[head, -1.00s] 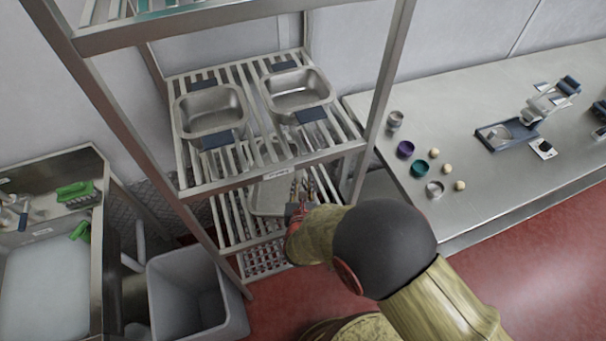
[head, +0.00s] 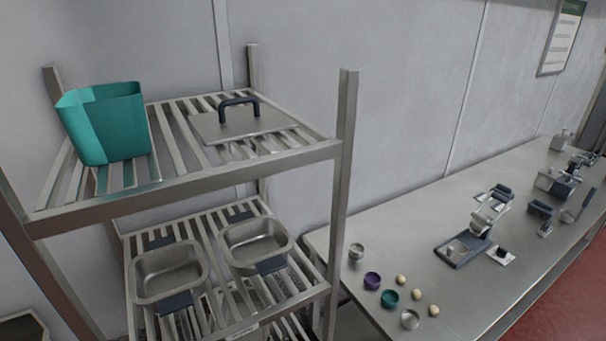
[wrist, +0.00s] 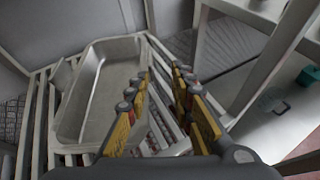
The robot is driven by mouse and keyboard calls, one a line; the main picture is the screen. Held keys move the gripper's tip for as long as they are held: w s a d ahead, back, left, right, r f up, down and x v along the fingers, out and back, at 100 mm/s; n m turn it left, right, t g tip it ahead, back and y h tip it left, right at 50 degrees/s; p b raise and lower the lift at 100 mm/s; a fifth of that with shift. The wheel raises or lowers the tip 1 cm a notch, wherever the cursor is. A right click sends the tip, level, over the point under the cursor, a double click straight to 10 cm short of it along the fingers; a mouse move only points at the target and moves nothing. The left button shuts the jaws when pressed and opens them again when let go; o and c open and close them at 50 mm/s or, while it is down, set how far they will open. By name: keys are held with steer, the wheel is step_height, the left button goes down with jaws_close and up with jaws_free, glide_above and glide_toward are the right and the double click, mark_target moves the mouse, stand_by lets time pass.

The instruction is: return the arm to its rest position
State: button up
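My gripper (wrist: 160,100) shows in the wrist view with its two yellow-and-black fingers apart and nothing between them. It is beside a metal pan (wrist: 95,95) that lies on a slatted shelf to the left of the fingers. I cannot tell the exact gap between them. My arm and gripper are not in the head view now.
A steel rack holds a teal bin (head: 104,125) and a flat lid with a dark handle (head: 240,120) on top. Two steel pans (head: 168,272) (head: 256,243) sit below. A counter (head: 440,220) with small cups, balls and devices stands right. Rack posts stand near my gripper.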

steer(key=s+d+r+m+g+h, duration=0.3)
steer(key=s+d+m, duration=0.1)
steer(key=d+m, duration=0.35)
steer(key=s+d+r+m+g+h, duration=0.2)
steer(key=s+d+r+m+g, duration=0.15)
steer(key=d+m, duration=0.35)
steer(key=s+d+r+m+g+h, duration=0.2)
steer(key=s+d+r+m+h, duration=0.15)
steer(key=d+m, duration=0.35)
steer(key=s+d+r+m+g+y, duration=0.1)
steer(key=s+r+m+g+y, duration=0.1)
steer(key=s+r+m+y, duration=0.85)
steer(key=w+d+r+m+t+h, duration=0.2)
steer(key=d+r+m+t+h, duration=0.1)
steer(key=r, duration=0.7)
steer(key=d+m, duration=0.1)
steer(key=d, duration=0.1)
steer(key=shift+d+r+m+h+b, duration=0.3)
steer(key=shift+d+r+m+b, duration=0.05)
steer(key=shift+m+b, duration=0.05)
